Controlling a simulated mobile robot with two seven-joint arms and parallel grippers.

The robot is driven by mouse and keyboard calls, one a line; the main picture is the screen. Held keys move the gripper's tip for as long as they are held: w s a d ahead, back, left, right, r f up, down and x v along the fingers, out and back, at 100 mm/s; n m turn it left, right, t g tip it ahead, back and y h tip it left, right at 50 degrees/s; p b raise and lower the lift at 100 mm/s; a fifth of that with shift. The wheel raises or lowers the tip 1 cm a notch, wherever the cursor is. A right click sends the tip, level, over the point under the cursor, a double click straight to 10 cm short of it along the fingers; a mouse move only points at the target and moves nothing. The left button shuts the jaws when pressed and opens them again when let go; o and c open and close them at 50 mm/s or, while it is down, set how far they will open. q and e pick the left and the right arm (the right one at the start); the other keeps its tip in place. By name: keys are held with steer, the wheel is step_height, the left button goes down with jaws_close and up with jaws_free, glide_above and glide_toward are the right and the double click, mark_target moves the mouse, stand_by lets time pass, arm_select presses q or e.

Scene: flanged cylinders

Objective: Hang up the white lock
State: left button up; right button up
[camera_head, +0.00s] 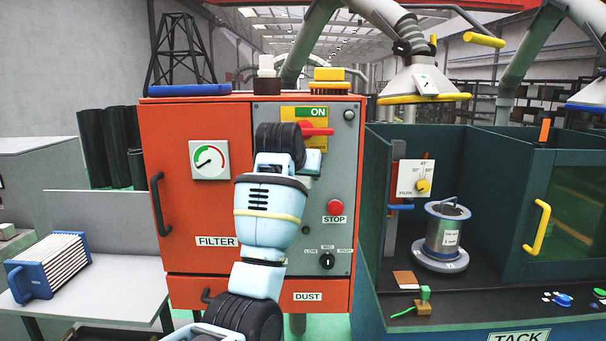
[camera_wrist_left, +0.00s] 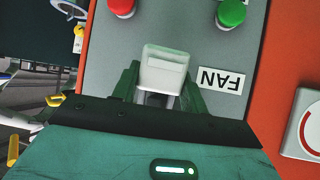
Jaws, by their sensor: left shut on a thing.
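The white lock (camera_wrist_left: 164,68) is a small pale block in the left wrist view. My left gripper (camera_wrist_left: 160,92) is shut on it, with a green finger on each side. Behind it is the grey panel (camera_wrist_left: 120,45) with the FAN label. In the head view my left arm stands in front of the orange cabinet and hides the lock and fingertips. A red switch handle (camera_head: 316,131) on a yellow ON plate (camera_head: 304,113) shows beside my wrist. I cannot tell whether the lock touches the panel. My right gripper is not in view.
The panel carries a red STOP button (camera_head: 335,207) and a black knob (camera_head: 327,260). A green button (camera_wrist_left: 231,12) and a red button (camera_wrist_left: 122,7) show in the left wrist view. A dark booth with a wire spool (camera_head: 444,235) stands right; a blue-framed filter (camera_head: 50,266) lies left.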

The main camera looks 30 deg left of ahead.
arm_select(q)
steer(key=shift+x, duration=0.75)
stand_by(1.2)
steer(key=shift+a, duration=0.15)
steer(key=o, duration=1.1)
steer(key=shift+s+f, duration=0.1)
steer(key=shift+s, duration=0.15)
steer(key=shift+s+d+f+v, duration=0.1)
steer(key=shift+d+f+v, duration=0.1)
steer(key=shift+v, duration=1)
steer(key=shift+s+d+f+v, duration=0.1)
steer(key=shift+d+f+v, duration=0.1)
steer(key=shift+v, duration=1)
steer(key=shift+s+d+f+v, duration=0.1)
steer(key=shift+d+f+v, duration=0.05)
steer(key=shift+v, duration=1.05)
